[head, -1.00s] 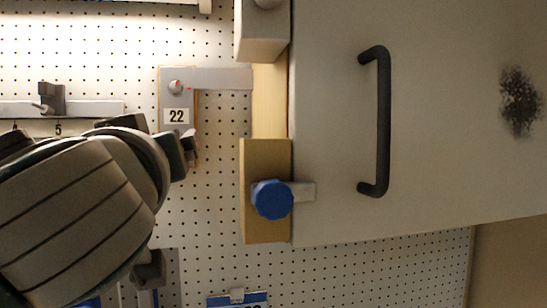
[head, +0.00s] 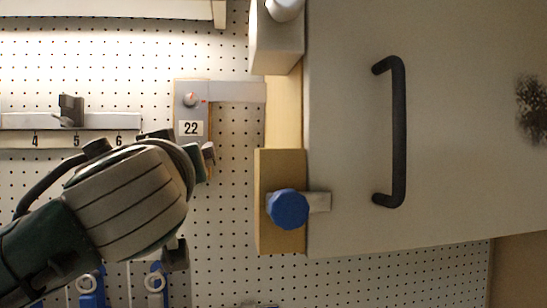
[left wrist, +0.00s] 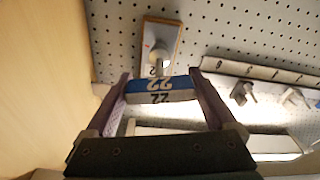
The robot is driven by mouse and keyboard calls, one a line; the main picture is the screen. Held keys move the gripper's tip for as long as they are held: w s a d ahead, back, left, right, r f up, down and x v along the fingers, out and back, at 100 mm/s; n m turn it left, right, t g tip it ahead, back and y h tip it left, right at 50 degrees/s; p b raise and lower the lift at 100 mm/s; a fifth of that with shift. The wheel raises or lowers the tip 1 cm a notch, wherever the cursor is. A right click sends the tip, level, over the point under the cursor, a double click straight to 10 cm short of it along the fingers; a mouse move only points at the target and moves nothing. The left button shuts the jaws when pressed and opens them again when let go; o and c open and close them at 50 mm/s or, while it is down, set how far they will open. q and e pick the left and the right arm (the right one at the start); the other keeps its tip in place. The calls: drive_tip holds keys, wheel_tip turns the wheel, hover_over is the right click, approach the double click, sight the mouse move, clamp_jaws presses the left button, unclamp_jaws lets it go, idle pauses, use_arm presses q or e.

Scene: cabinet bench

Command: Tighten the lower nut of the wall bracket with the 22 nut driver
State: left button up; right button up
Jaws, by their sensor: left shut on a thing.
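The wall bracket is a grey plate (head: 182,110) labelled 22 on the pegboard. Its upper nut (head: 190,100), with a red mark, shows above the label. My left gripper (head: 192,206) is in front of the plate's lower part and hides the lower nut in the head view. In the left wrist view, my left gripper (left wrist: 160,88) is shut on the 22 nut driver (left wrist: 160,96), which has a blue and white handle. Its metal end (left wrist: 157,65) points at the bracket plate (left wrist: 165,32), at a nut beside a red mark. I cannot tell whether it is seated on the nut.
A cabinet door with a black handle (head: 399,130) stands at the right. A blue knob (head: 288,209) on a wooden block (head: 280,168) sits right of the bracket. A numbered tool rail (head: 60,121) is at the left. Blue-handled tools (head: 92,292) hang below my left arm.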

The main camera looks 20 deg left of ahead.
use_arm(q)
drive_tip(key=shift+b, duration=0.65)
idle(0.8)
drive_tip(key=shift+b+x, duration=0.55)
drive_tip(key=shift+x, duration=0.7)
idle(0.8)
idle(0.3)
drive_tip(key=shift+f+m+p, duration=0.1)
drive_tip(key=shift+m+p, duration=0.35)
drive_tip(key=shift+m, duration=1.05)
drive_tip(key=shift+h, duration=0.3)
drive_tip(key=shift+m+t+p, duration=0.3)
drive_tip(key=shift+m+p, duration=0.4)
drive_tip(key=shift+m, duration=0.8)
